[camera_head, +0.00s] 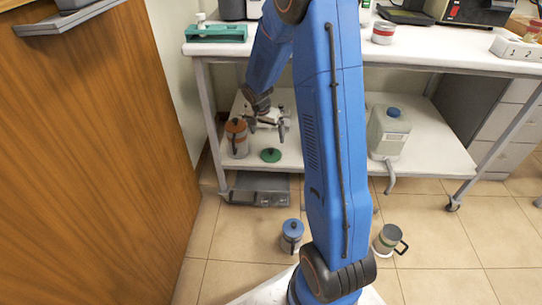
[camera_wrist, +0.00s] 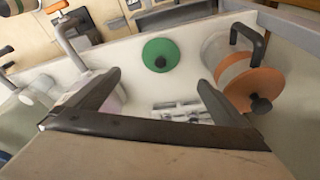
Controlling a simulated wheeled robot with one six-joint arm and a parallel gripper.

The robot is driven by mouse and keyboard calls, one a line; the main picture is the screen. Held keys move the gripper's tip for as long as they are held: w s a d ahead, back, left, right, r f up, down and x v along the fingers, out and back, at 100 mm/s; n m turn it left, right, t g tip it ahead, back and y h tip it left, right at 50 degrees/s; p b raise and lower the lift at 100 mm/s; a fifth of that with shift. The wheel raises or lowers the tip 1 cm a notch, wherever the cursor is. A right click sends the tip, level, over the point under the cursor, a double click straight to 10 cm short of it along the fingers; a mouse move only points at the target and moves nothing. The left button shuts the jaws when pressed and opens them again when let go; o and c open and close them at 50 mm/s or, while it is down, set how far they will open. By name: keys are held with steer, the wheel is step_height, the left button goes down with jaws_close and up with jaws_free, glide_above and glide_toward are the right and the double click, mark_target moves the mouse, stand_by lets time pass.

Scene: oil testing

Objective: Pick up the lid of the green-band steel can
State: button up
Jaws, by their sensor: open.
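The green lid (camera_head: 270,155) with a dark knob lies flat on the lower white shelf. It also shows near the top middle of the wrist view (camera_wrist: 160,50), ahead of my fingers. The steel can with a green band (camera_head: 387,240) stands on the floor at the right, its top open and its handle to the right. My gripper (camera_head: 268,126) is above the lower shelf, close to the lid.
An orange-lidded can (camera_head: 237,138) stands left of the lid, close to my gripper; its orange lid (camera_wrist: 255,88) shows at right in the wrist view. A white container (camera_head: 388,133) with a blue cap stands right. A blue-lidded can (camera_head: 291,236) is on the floor. The upper tabletop (camera_head: 440,54) is overhead.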

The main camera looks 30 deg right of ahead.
mark_target(271, 149)
steer(key=x, duration=0.9)
steer(key=shift+w+d+x, duration=0.1)
steer(key=shift+x, duration=1.25)
steer(key=shift+w+d+x, duration=0.1)
steer(key=shift+x, duration=1.25)
steer(key=c, duration=1.1)
